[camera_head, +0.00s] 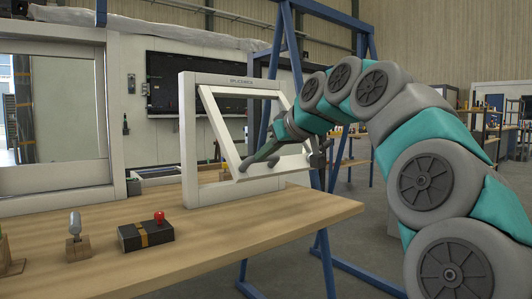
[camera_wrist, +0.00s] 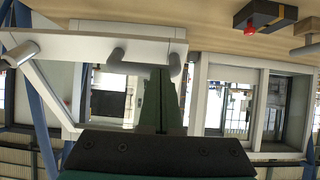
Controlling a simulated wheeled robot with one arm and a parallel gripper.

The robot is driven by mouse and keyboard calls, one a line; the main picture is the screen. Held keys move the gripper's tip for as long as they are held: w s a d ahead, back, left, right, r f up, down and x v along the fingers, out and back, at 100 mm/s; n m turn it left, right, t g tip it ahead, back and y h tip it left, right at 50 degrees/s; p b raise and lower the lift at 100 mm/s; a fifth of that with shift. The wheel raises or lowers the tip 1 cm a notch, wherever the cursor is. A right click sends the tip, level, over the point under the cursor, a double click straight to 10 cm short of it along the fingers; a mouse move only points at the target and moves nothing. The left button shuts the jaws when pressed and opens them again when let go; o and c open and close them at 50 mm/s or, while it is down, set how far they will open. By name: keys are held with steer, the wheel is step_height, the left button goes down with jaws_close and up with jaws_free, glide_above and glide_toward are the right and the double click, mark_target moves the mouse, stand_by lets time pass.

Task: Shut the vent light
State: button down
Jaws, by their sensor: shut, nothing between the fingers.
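The vent light (camera_head: 212,127) is a pale sash in a small white upright frame (camera_head: 188,140) on the wooden bench. It stands open, with its lower rail (camera_head: 285,167) swung out from the frame and its side stile slanting. My gripper (camera_head: 257,160) is shut and empty, at the sash's lower rail. The wrist view is upside down. There my closed dark fingers (camera_wrist: 160,88) point at the pale rail (camera_wrist: 105,44), between or beside two grey knobs (camera_wrist: 174,64). I cannot tell whether the fingers touch the rail or a knob.
The wooden bench (camera_head: 260,225) carries a black box with a red knob (camera_head: 146,232) and a small metal lever on a wooden block (camera_head: 77,240), both left of the frame. A larger white window (camera_head: 55,190) stands at the left. Blue metal posts (camera_head: 322,225) rise beyond the bench's right end.

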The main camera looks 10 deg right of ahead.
mark_target(252, 178)
steer(key=shift+f, duration=0.15)
steer(key=w+f+b, duration=0.1)
steer(key=f+b, duration=0.1)
steer(key=w+a+f+t+y+b, duration=0.1)
steer(key=w+f+b, duration=0.1)
steer(key=w+a+f+t+b, duration=0.1)
steer(key=f, duration=0.1)
steer(key=shift+w+a+f+b, duration=0.2)
steer(key=shift+b, duration=0.2)
steer(key=x, duration=0.4)
steer(key=f+x, duration=0.1)
steer(key=x, duration=0.4)
steer(key=s+f+x, duration=0.1)
steer(key=x, duration=0.4)
steer(key=shift+f+b, duration=0.15)
steer(key=shift+b, duration=0.2)
steer(key=shift+w+a+f, duration=0.1)
steer(key=shift+w+a, duration=0.1)
steer(key=shift+w, duration=0.4)
